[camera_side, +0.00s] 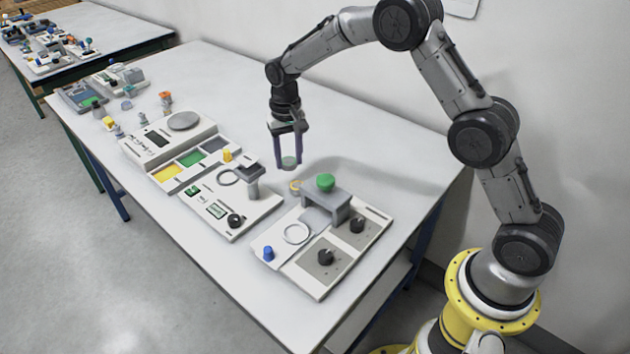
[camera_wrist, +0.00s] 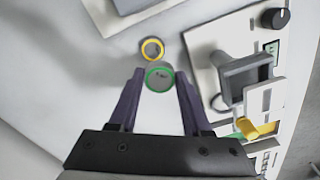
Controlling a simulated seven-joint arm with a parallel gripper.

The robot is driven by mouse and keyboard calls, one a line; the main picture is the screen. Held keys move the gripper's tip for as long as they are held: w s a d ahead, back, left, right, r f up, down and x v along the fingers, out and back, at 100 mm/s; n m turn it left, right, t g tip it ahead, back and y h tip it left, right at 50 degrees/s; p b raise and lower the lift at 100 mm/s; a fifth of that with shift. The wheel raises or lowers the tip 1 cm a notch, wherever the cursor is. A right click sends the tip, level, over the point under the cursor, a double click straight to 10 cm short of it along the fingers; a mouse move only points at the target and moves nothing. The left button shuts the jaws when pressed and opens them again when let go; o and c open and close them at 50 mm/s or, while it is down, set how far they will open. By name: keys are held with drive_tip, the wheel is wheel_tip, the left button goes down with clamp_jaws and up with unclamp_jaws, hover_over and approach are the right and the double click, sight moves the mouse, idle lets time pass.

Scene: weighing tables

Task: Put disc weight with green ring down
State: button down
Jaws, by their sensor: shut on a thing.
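The disc weight with the green ring (camera_wrist: 159,79) is between the fingertips of my gripper (camera_wrist: 157,88) in the wrist view. It also shows as a greenish disc (camera_side: 289,162) at the lower end of my gripper (camera_side: 289,160) in the side view. My gripper is shut on it and points down over the white table. I cannot tell for sure whether the weight touches the table. A second disc with a yellow ring (camera_wrist: 152,49) lies on the table just past it; in the side view it is the small yellow disc (camera_side: 295,186).
A panel with a ring and grey post (camera_side: 230,207) and a scale with coloured fields (camera_side: 183,121) stand to the left. Bare table (camera_side: 345,150) lies behind.

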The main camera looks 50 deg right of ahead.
drive_tip(key=s+n, duration=0.2)
drive_tip(key=s+f+n, duration=0.1)
drive_tip(key=s+n, duration=0.1)
drive_tip(key=n, duration=0.1)
drive_tip(key=shift+d, duration=0.1)
wheel_tip(320, 180, up, 16)
drive_tip(key=s+a+n, duration=0.1)
drive_tip(key=s+a, duration=0.3)
drive_tip(key=s, duration=0.7)
drive_tip(key=s+a+n, duration=0.2)
drive_tip(key=s+a, duration=0.2)
drive_tip(key=s, duration=0.7)
hover_over(296, 235)
wheel_tip(296, 235, down, 14)
drive_tip(key=shift+s+f, duration=0.1)
drive_tip(key=shift+f, duration=1.75)
drive_tip(key=shift+f, duration=0.35)
